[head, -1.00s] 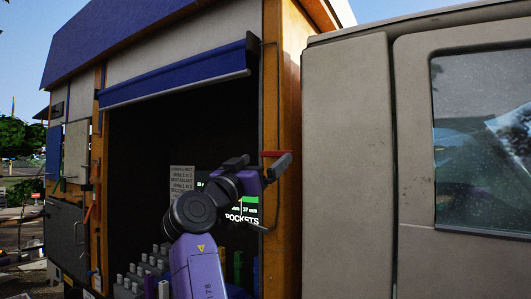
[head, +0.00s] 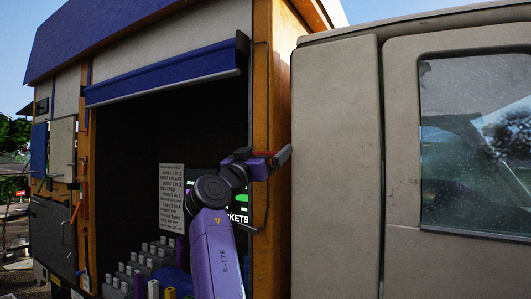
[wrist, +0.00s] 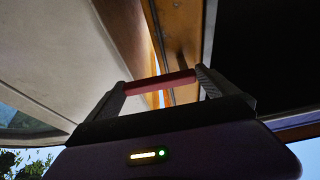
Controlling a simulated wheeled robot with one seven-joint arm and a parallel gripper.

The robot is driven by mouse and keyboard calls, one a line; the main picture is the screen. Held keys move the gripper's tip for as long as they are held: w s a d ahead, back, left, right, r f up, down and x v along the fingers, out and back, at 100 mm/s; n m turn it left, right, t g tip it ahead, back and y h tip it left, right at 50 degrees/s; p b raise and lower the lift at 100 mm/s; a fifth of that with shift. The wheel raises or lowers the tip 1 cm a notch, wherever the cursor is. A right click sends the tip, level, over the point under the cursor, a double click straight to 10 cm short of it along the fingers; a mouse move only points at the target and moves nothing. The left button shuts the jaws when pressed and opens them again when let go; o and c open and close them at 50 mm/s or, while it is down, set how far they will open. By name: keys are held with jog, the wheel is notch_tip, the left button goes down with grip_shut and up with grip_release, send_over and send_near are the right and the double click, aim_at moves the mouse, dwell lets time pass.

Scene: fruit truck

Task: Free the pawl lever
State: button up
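A red bar (wrist: 160,82), which looks like the pawl lever, shows between my gripper's two fingers in the wrist view. It spans from one fingertip to the other. In the head view the red bar (head: 283,152) is by the orange post at the opening's right edge, partly hidden by my gripper (head: 268,159). The fingers of my gripper (wrist: 158,84) are well apart and reach to the bar's two ends. I cannot tell whether they press on it. No separate pawl shows clearly.
The orange post (head: 262,90) and the tan cab (head: 335,170) stand close at the gripper's right. The dark truck opening (head: 130,150) lies to the left, with grey blocks (head: 145,265) low inside and a printed notice (head: 171,197). A blue awning (head: 165,82) hangs above.

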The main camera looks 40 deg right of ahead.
jog(key=c, duration=1.7)
jog(key=shift+c, duration=0.2)
